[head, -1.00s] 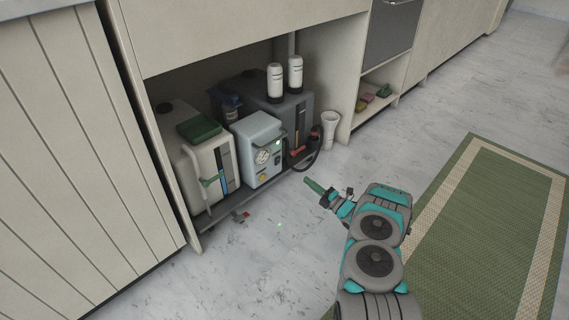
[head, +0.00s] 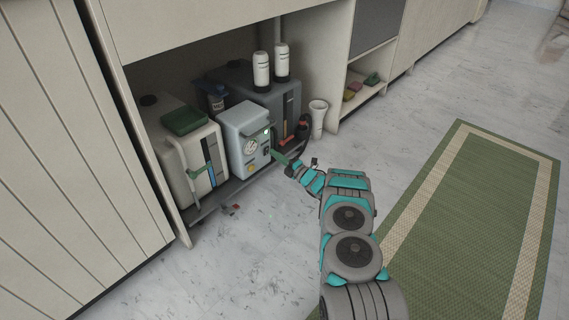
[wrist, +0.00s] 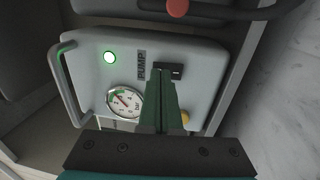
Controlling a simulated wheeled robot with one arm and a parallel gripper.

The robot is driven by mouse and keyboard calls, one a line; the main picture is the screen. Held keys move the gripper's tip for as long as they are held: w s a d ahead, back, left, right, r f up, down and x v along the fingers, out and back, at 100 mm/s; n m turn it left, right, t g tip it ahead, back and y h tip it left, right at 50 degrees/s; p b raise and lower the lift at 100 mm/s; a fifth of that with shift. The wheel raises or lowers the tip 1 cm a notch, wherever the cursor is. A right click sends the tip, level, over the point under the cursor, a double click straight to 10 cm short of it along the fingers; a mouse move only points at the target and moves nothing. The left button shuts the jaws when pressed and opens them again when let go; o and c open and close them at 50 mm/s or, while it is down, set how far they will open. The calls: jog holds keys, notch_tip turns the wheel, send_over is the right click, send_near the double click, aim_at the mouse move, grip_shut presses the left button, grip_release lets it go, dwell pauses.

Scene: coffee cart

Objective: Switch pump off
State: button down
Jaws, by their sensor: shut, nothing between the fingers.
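The pump unit (head: 241,147) is a pale grey-blue box inside the open cabinet. In the wrist view its front panel (wrist: 90,78) shows a lit green lamp (wrist: 110,57), a "PUMP" label, a round gauge (wrist: 125,101) and a dark switch (wrist: 177,72) beside the label. My gripper (head: 277,155) is shut and empty, with its green fingers at the front of the unit. In the wrist view the fingertips (wrist: 162,74) overlap the left part of the switch. I cannot tell whether they touch it. A yellow knob (wrist: 185,117) is partly hidden behind the fingers.
A white tank (head: 182,165) with a green item on top stands left of the pump, and a dark grey tank (head: 291,101) behind right. A red-handled valve (wrist: 177,8) and dark hose are close by. White bottles stand above. Floor in front is mostly clear.

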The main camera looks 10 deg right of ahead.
jog(key=shift+w+a+r, duration=0.15)
jog(key=shift+w+a, duration=0.25)
jog(key=shift+w, duration=0.2)
